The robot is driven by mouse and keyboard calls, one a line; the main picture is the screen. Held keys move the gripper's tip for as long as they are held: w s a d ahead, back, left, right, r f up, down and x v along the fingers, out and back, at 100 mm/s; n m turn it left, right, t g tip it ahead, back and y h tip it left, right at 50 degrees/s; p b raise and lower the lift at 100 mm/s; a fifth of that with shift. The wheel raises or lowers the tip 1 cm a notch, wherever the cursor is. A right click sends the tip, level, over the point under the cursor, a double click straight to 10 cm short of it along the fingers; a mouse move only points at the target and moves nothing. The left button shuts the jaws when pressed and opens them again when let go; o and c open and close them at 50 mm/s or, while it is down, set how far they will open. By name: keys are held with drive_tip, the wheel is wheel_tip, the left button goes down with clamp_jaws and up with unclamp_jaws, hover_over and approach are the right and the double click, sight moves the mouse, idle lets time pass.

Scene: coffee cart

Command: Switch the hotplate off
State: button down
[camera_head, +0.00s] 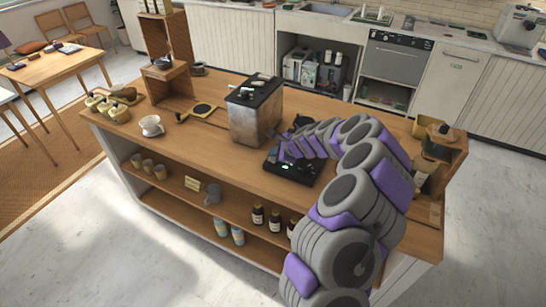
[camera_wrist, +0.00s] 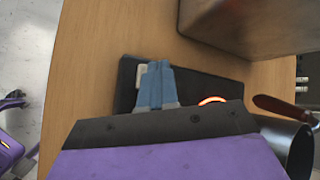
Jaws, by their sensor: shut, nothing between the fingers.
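The black hotplate (camera_head: 296,178) sits on the wooden cart top, partly hidden behind my arm in the head view. A small green light (camera_head: 287,167) shows on its near side. In the wrist view the hotplate (camera_wrist: 125,88) has a glowing orange ring (camera_wrist: 211,100), partly covered by my gripper's body. A pale switch (camera_wrist: 141,76) lies at its left edge. My gripper (camera_wrist: 158,67) is shut and empty, its blue fingertips just right of the switch and over the hotplate in the picture. I cannot tell whether they touch the switch. In the head view my gripper (camera_head: 281,154) is over the hotplate.
A metal coffee machine (camera_head: 246,118) stands left of the hotplate. A dark pot (camera_wrist: 292,142) with a brown handle (camera_wrist: 283,108) is at the right in the wrist view. The shelf below holds several bottles (camera_head: 257,215).

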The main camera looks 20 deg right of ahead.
drive_tip(key=shift+f, duration=0.2)
drive_tip(key=shift+r+p, duration=0.95)
drive_tip(key=shift+r, duration=0.05)
wheel_tip(320, 180, up, 6)
drive_tip(key=p, duration=0.5)
drive_tip(key=shift+p, duration=0.4)
